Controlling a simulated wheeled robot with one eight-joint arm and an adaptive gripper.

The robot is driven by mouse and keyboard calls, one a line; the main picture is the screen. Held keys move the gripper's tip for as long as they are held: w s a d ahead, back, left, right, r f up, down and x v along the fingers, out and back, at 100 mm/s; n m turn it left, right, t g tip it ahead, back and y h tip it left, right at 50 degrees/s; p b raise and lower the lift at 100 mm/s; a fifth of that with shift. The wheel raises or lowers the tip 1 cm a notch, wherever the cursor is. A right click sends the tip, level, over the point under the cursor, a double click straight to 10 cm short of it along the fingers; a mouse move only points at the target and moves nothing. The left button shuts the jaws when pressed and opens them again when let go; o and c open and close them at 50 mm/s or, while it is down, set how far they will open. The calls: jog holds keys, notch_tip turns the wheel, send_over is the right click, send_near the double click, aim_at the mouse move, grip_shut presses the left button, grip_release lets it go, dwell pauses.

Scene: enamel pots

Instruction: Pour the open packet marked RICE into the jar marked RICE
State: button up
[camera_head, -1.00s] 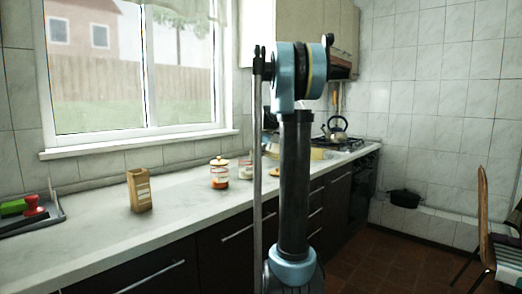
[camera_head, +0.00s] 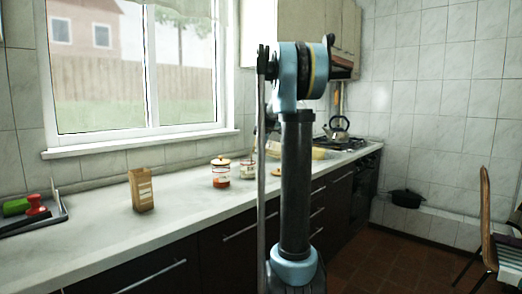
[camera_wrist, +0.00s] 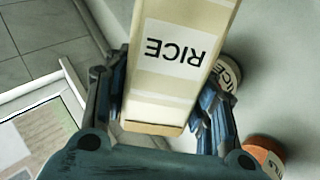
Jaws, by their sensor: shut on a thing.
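In the wrist view my gripper (camera_wrist: 165,112) is shut on a cream packet marked RICE (camera_wrist: 183,52), with a finger on each side. My arm hides the gripper and packet in the head view.
A lidded jar with orange-red contents (camera_head: 221,175) stands left of the small jar. A brown paper packet (camera_head: 141,190) stands further left on the counter (camera_head: 95,225). A tray (camera_head: 35,212) with red and green items is at far left. A kettle (camera_head: 338,126) is on the stove.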

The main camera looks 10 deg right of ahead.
jog(key=shift+w+a+r+h, duration=0.1)
jog(key=shift+a+r+h, duration=0.15)
jog(key=shift+a, duration=0.2)
dwell(0.5)
jog(key=shift+w+a+r+n+g+h, duration=0.1)
jog(key=shift+a+r+n+g+h, duration=0.15)
jog(key=shift+n+h, duration=0.25)
jog(key=shift+w+a+r+n+g+h, duration=0.1)
jog(key=shift+a+r+n+g+h, duration=0.15)
jog(key=shift+h, duration=0.4)
dwell(0.5)
jog(key=shift+s+d+r+m+t+y, duration=0.15)
jog(key=shift+m+t+y, duration=0.15)
jog(key=shift+y, duration=0.3)
jog(key=shift+r+m+t+y, duration=0.2)
jog(key=shift+m+y, duration=0.2)
jog(key=shift+y, duration=0.25)
jog(key=shift+r+m+t+y, duration=0.2)
jog(key=shift+m+y, duration=0.15)
jog(key=shift+y, duration=0.3)
